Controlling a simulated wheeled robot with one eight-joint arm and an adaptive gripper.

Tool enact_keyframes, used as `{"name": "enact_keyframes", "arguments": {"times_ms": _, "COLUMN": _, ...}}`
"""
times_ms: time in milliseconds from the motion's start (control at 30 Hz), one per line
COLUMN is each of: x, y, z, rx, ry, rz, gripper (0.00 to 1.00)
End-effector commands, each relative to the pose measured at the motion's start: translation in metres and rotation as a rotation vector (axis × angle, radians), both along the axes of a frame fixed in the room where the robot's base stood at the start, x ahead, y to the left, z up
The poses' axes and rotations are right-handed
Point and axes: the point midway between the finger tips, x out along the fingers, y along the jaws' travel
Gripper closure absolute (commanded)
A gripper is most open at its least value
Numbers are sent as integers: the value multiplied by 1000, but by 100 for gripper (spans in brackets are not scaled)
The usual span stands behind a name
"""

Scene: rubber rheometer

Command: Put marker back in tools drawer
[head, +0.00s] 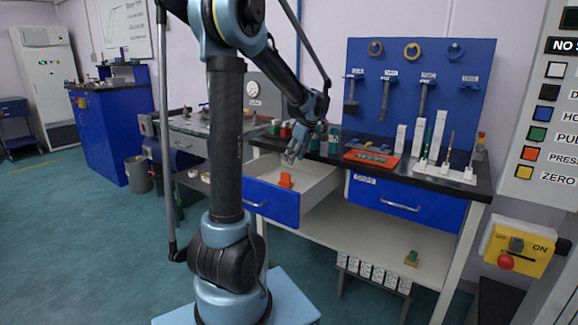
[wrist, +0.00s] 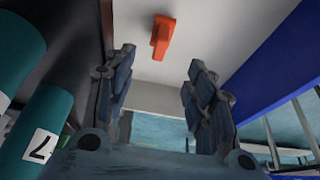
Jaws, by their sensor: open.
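The left drawer (head: 272,201) of the bench is pulled open; its front is blue and its inside white. A small orange-red object (head: 286,180) sits in it, and also shows on the pale drawer floor in the wrist view (wrist: 160,40). I cannot tell whether it is the marker. Thin upright pen-like items, one green (head: 428,141) and one brown (head: 450,144), stand in a white holder on the bench's right. My gripper (head: 292,156) is over the open drawer, pointing down. Its fingers (wrist: 160,68) are apart with nothing between them; the orange object lies beyond the tips.
The right drawer (head: 404,203) is shut. Dark green cylinders, one marked 7 (wrist: 42,147), stand close at the left in the wrist view. An orange tray (head: 371,159) lies on the benchtop. A blue tool board (head: 420,90) with hanging tools rises behind.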

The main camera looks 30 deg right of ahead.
Motion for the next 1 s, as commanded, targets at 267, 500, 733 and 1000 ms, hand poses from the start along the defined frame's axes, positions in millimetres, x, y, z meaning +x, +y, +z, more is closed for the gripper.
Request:
{"name": "enact_keyframes", "arguments": {"times_ms": 267, "x": -4, "y": 0, "z": 10, "rx": 0, "ry": 0, "rz": -1, "gripper": 50}}
{"name": "enact_keyframes", "arguments": {"times_ms": 500, "x": 3, "y": 45, "z": 16, "rx": 8, "ry": 28, "rz": -14, "gripper": 50}}
{"name": "enact_keyframes", "arguments": {"times_ms": 733, "x": 2, "y": 146, "z": 22, "rx": 20, "ry": 92, "rz": -63, "gripper": 50}}
{"name": "enact_keyframes", "arguments": {"times_ms": 1000, "x": -26, "y": 253, "z": 17, "rx": 14, "ry": 156, "rz": -132, "gripper": 50}}
